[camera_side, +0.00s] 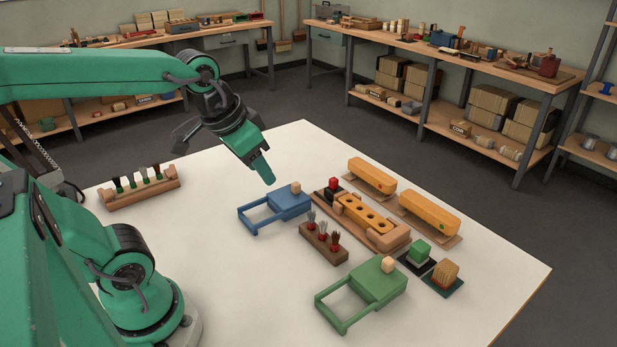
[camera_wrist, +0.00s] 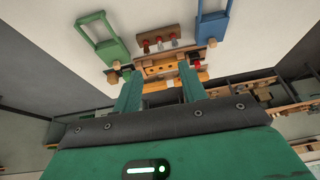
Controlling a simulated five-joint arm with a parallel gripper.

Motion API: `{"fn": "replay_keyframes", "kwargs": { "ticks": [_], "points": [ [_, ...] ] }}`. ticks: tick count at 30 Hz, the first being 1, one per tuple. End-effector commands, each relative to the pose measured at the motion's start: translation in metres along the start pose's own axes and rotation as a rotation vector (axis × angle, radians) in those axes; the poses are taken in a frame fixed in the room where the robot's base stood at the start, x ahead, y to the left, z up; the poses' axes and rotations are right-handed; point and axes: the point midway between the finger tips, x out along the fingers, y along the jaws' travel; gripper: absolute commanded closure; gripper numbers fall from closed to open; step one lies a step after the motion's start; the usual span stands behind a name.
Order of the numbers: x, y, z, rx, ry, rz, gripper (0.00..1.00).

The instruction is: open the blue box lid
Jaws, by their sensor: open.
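The blue box (camera_side: 285,203) stands on the white table, with an open blue rail frame (camera_side: 252,222) reaching toward the lower left. Its blue lid covers the box end, and a pale wooden knob (camera_side: 296,188) stands on top near the far right end. The blue box also shows in the wrist view (camera_wrist: 213,25), at the upper right. My gripper (camera_side: 268,180) hangs above the table, a little up and left of the knob, apart from it. In the wrist view the two green fingers (camera_wrist: 160,72) are spread with nothing held between them.
A similar green box (camera_side: 378,280) with a knob stands at the front. Near the blue box are a tuft rack (camera_side: 323,252), a wooden fixture with a yellow drilled block (camera_side: 363,214) and yellow blocks (camera_side: 372,176). A brush rack (camera_side: 140,190) stands left. The table's left middle is clear.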

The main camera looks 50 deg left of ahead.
Motion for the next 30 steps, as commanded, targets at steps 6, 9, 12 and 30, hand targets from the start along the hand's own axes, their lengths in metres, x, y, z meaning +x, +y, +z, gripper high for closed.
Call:
{"fn": "replay_keyframes", "kwargs": {
  "ticks": [6,9,12,30],
  "points": [
    [0.015,-0.018,-0.034,0.002,-0.072,-0.015,0.58],
    [0.024,-0.027,-0.048,0.003,-0.106,-0.019,0.58],
    [0.035,-0.038,-0.061,0.004,-0.138,-0.022,0.58],
    [0.128,-0.114,-0.118,0.003,-0.326,-0.007,0.58]
  ]
}}
